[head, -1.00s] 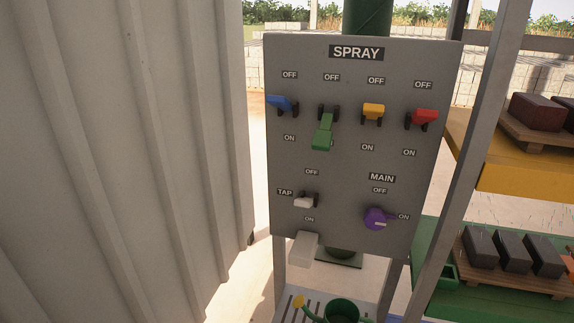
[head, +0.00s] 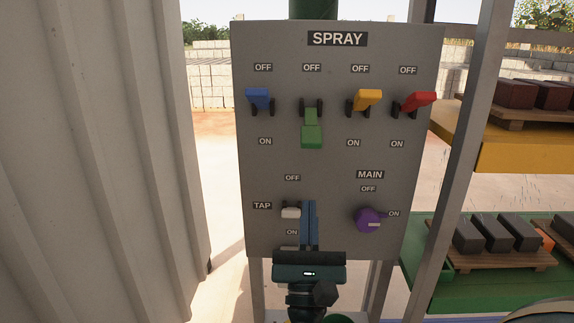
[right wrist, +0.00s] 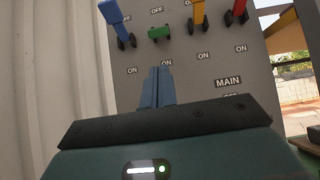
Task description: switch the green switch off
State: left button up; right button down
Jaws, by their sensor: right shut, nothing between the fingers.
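The green switch (head: 311,128) is on the grey SPRAY panel (head: 340,160), second from left in the top row. Its lever hangs down toward the ON side. It also shows in the right wrist view (right wrist: 159,32), beyond the fingertips. My right gripper (head: 309,204) is shut and empty, with its blue fingers pointing up, in front of the lower panel and below the green switch. In the right wrist view the fingers (right wrist: 158,72) are pressed together and appear apart from the switch. My left gripper is not in view.
Blue (head: 259,99), yellow (head: 369,100) and red (head: 416,103) switches flank the green one. The white tap switch (head: 291,212) is partly behind my fingers; a purple knob (head: 368,220) is at right. A corrugated wall (head: 100,160) stands left, and shelves with bricks right.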

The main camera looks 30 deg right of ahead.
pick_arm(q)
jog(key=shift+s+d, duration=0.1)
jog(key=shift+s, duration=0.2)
pick_arm(e)
jog(key=shift+s+d+r, duration=0.1)
jog(key=p, duration=0.4)
send_near(311, 127)
jog(key=w+d, duration=0.2)
jog(key=w, duration=0.1)
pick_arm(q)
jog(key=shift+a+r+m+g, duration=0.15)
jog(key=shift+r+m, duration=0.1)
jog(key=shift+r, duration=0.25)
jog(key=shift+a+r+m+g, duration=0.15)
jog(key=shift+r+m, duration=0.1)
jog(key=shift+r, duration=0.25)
pick_arm(e)
jog(key=shift+x, duration=0.75)
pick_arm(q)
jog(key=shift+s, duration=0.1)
pick_arm(e)
jog(key=shift+w, duration=0.1)
